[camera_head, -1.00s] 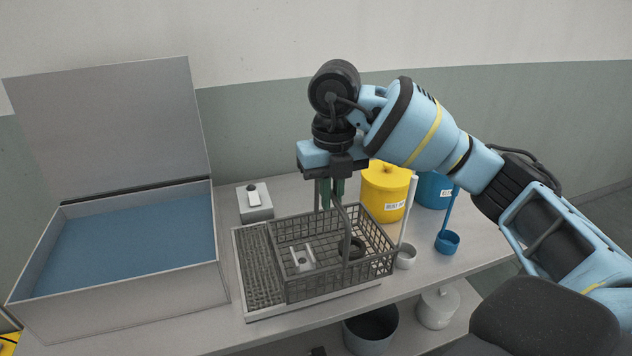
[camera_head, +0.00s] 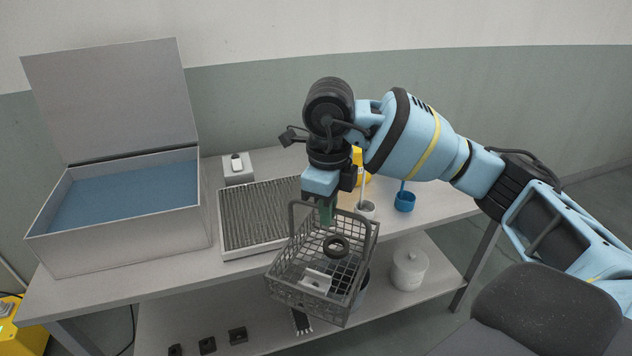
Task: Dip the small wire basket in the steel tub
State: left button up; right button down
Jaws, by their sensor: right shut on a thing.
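The small wire basket (camera_head: 283,283) is dark grey and hangs in front of the table's front edge, over the lower shelf. It holds a white bracket-like part (camera_head: 316,279) and a dark ring (camera_head: 336,245). My right gripper (camera_head: 326,214) points down and is shut on the basket's raised handle; its fingertips are partly hidden by the handle. The steel tub (camera_head: 125,236) stands at the left of the table. Its lid (camera_head: 112,100) is up and blue liquid (camera_head: 125,187) fills it. My left gripper is not in view.
A ribbed drain tray (camera_head: 262,213) lies between tub and basket. A small grey box with a switch (camera_head: 238,168) sits behind it. A lidded pot (camera_head: 409,268) is on the lower shelf.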

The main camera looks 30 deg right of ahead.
jog(key=s+a+f+n, duration=0.1)
jog(key=s+f+n, duration=0.1)
jog(key=n, duration=0.6)
jog(key=s+a+f+n, duration=0.2)
jog(key=f+n, duration=0.1)
jog(key=n, duration=0.5)
jog(key=s+a+f+n, duration=0.2)
jog(key=s+f+n, duration=0.1)
jog(key=n, duration=0.5)
jog(key=shift+a, duration=0.15)
jog(key=n, duration=0.1)
jog(key=s+n, duration=0.1)
jog(key=n, duration=0.1)
jog(key=a+f+n, duration=0.1)
jog(key=n, duration=0.1)
jog(key=shift+s+f, duration=0.1)
jog(key=shift+s, duration=0.3)
jog(key=shift+a, duration=0.1)
